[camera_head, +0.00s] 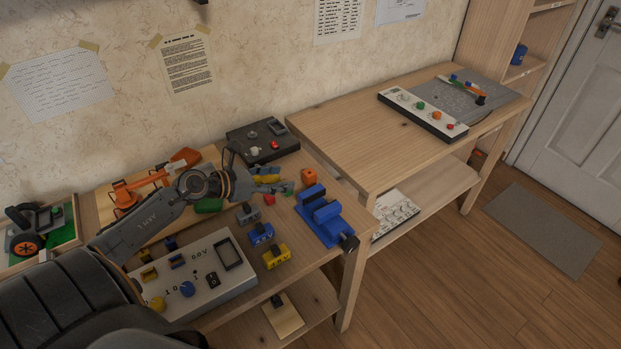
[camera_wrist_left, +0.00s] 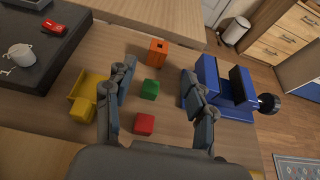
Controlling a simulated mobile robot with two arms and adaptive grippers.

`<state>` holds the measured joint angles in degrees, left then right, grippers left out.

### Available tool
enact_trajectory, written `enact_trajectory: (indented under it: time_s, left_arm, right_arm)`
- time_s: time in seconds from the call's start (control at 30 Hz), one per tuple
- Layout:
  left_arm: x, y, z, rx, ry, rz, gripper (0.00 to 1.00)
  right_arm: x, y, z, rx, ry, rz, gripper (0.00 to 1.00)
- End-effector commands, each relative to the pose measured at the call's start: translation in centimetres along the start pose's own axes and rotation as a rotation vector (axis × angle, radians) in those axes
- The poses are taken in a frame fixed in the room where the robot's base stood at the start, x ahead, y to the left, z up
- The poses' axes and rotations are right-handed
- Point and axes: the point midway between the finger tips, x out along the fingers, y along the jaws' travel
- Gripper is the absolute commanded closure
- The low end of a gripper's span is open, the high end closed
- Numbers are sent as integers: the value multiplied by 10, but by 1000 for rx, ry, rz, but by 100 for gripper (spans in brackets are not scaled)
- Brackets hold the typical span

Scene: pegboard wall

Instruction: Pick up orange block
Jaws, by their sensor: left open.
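The orange block (camera_head: 309,176) is a small cube on the wooden workbench, near its back right corner. In the left wrist view the orange block (camera_wrist_left: 158,53) shows a dark opening on top and sits just beyond my fingertips, roughly between their lines. My left gripper (camera_head: 283,187) is open and empty above the bench, to the left of the block in the head view and apart from it. Its two fingers (camera_wrist_left: 160,75) are spread wide in the wrist view. My right gripper is in neither view.
A green block (camera_wrist_left: 150,89) and a red block (camera_wrist_left: 144,123) lie between the fingers in the wrist view. A blue vise (camera_head: 322,216) stands to the right. A yellow part (camera_wrist_left: 86,95) is on the left. A black box (camera_head: 262,141) stands behind.

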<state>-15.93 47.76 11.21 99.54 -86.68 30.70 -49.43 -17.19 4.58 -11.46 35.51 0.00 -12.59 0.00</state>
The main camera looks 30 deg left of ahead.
Motion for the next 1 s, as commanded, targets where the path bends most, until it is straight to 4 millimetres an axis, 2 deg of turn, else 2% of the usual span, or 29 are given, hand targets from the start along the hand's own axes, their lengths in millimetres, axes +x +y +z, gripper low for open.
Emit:
enact_trajectory:
  time_s: [0.3,0.57,0.9,1.0]
  left_arm:
    - [48,1,1,-3,-3,1,45]
    - [63,0,1,-2,-1,0,45]
    - [106,2,2,-3,-2,0,45]
    - [111,2,2,-1,-1,0,45]
  right_arm:
    - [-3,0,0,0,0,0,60]
    - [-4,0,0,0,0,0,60]
    - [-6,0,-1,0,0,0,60]
    - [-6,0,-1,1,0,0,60]
